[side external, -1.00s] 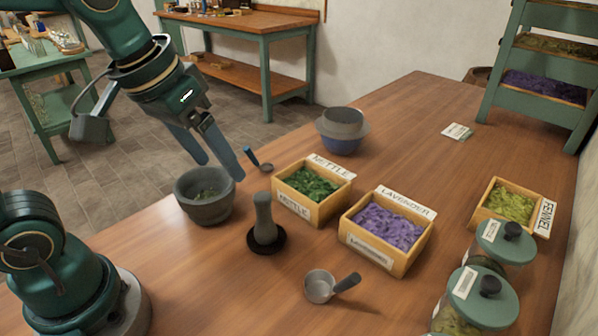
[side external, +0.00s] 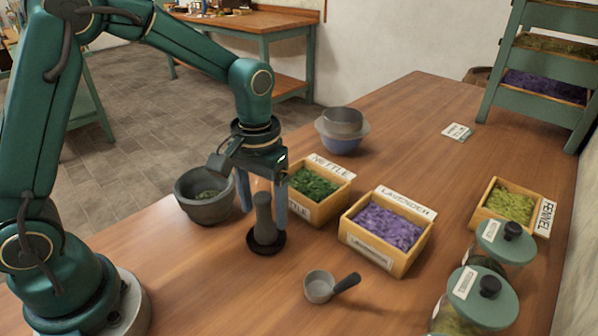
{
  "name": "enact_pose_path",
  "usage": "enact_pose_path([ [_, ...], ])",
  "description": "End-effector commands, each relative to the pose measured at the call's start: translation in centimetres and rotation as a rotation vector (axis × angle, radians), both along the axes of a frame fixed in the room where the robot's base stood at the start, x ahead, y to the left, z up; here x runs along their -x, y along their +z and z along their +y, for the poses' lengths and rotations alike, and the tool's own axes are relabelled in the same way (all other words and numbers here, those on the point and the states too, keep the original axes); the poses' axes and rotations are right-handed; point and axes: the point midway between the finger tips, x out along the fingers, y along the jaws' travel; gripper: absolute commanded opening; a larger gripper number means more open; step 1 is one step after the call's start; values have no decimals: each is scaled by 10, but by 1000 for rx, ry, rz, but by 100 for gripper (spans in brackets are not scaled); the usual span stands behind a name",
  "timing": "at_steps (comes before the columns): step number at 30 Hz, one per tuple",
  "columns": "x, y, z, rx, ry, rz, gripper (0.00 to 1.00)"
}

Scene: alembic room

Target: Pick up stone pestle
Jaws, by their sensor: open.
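The grey stone pestle (side external: 264,221) stands upright in a small round black holder (side external: 277,243) on the wooden table. My gripper (side external: 263,208) points straight down and is open. In the picture its two blue-grey fingers show on either side of the pestle's upper part, one left and one right. I cannot tell whether either finger touches the pestle. The right finger partly hides the nettle box behind it.
A stone mortar (side external: 206,209) with green bits stands close on the left. The nettle box (side external: 329,208) is just right, then the lavender box (side external: 416,245). A metal scoop (side external: 320,288) lies in front. Lidded jars (side external: 482,297) stand at right. A bowl (side external: 345,144) is behind.

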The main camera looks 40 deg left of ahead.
Motion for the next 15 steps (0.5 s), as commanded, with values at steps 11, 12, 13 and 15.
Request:
enact_pose_path([
  [11, 0, -14, 0, 0, 0, -2, 77],
  [12, 0, -14, 0, 0, 0, -2, 77],
  [13, 0, -14, 0, 0, 0, -2, 73],
  [15, 0, -14, 0, 0, 0, -2, 46],
])
